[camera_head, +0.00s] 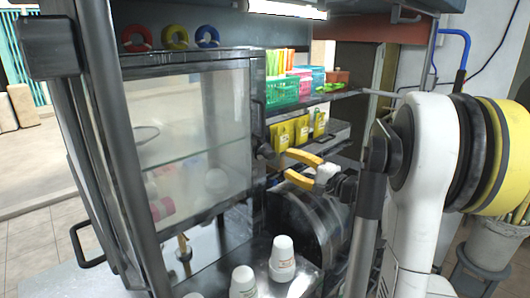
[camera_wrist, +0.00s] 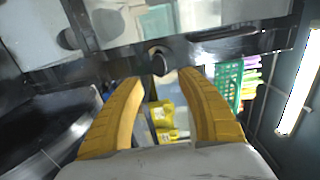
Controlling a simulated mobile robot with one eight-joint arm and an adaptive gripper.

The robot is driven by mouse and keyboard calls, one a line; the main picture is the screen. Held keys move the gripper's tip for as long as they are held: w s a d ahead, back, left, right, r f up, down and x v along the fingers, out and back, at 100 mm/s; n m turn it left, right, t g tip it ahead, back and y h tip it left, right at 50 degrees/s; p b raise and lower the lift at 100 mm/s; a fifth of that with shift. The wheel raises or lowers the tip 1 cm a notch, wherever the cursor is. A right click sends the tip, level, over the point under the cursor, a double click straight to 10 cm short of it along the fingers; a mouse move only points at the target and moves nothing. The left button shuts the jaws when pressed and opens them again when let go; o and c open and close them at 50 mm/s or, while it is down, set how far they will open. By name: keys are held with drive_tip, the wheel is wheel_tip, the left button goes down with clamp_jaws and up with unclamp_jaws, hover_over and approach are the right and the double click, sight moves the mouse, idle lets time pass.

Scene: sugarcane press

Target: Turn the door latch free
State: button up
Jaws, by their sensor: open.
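The door (camera_head: 200,128) is a glass panel in a dark metal frame, and it looks closed. The latch (camera_head: 265,151) is a small dark knob at the door's right edge; its exact angle is hard to tell. In the wrist view the latch (camera_wrist: 159,61) is a dark round knob on the frame, just ahead of and between my fingertips. My gripper (camera_head: 285,162) has yellow fingers, spread apart and empty, pointing at the latch from the right. In the wrist view my gripper (camera_wrist: 161,77) is open, with a gap between the fingertips and the knob.
A green basket (camera_head: 283,91) and yellow packets (camera_head: 293,132) sit on shelves right of the door. White cups (camera_head: 283,252) stand on the counter below. A large dark round machine part (camera_head: 303,228) lies under my gripper. A lamp (camera_wrist: 301,84) glows at the wrist view's right.

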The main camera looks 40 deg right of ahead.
sight(272, 156)
drive_tip(key=w, duration=0.3)
drive_tip(key=w+a, duration=0.1)
drive_tip(key=w, duration=0.4)
drive_tip(key=shift+w+a, duration=0.15)
drive_tip(key=shift+w, duration=0.15)
drive_tip(key=shift+c, duration=0.2)
clamp_jaws()
